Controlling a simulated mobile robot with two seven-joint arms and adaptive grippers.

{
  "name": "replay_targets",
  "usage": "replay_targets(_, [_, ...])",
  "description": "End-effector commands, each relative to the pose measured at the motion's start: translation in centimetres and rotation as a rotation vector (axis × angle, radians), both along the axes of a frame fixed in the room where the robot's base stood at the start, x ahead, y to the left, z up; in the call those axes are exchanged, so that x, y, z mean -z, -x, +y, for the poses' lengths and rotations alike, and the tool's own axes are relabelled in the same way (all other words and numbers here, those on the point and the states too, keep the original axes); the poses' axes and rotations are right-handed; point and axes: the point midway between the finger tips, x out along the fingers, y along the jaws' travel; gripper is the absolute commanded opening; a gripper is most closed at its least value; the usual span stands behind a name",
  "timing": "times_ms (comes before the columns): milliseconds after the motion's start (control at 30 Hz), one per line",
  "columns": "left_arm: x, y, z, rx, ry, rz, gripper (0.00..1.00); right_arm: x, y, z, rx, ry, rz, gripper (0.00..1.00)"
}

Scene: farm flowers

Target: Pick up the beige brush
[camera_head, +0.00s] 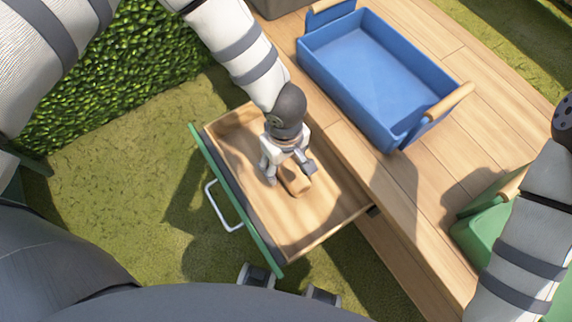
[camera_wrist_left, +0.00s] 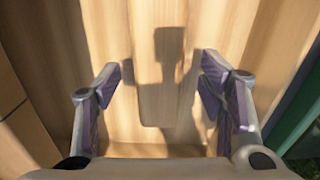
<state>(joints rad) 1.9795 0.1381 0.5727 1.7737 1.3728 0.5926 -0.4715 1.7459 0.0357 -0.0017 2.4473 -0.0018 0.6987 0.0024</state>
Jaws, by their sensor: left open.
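The beige brush (camera_head: 296,184) lies in the open wooden drawer (camera_head: 270,222), partly hidden by my left gripper (camera_head: 289,173). In the left wrist view, the brush (camera_wrist_left: 158,104) is a long light-wood shape with a rounded near end, running away from the camera. My left gripper (camera_wrist_left: 160,82) also shows there, open, with one finger on each side of the brush and a gap on both sides. A shadow falls across the brush. I cannot tell the exact height between fingertips and brush. My right gripper is outside the frames.
The drawer has a green front (camera_head: 236,203) with a white handle (camera_head: 220,207). A blue tray (camera_head: 372,75) with wooden handles stands on the wooden table (camera_head: 437,180). A green container (camera_head: 482,228) is at the right, near my right arm. Grass and a hedge (camera_head: 140,60) lie left.

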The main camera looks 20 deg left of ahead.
Motion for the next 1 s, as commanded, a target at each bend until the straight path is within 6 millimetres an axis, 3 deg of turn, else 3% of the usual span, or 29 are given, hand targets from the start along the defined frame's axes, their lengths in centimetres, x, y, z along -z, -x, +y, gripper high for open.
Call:
replay_targets(133, [2.6, 0.0, 0.1, 0.001, -0.001, 0.003, 0.63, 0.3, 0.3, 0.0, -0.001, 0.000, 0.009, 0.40])
replay_targets(367, [2.9, -0.1, 0.1, 0.001, 0.000, 0.000, 0.63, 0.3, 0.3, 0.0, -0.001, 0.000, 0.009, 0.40])
replay_targets(400, [2.9, -0.1, 0.1, 0.001, 0.000, 0.000, 0.61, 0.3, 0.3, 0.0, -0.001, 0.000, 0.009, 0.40])
replay_targets(633, [2.8, -0.1, 0.1, 0.001, 0.000, 0.000, 0.09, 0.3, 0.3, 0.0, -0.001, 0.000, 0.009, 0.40])
replay_targets(1000, [2.2, -0.2, 0.1, 0.001, 0.000, -0.002, 0.08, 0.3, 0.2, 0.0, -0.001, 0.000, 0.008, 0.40])
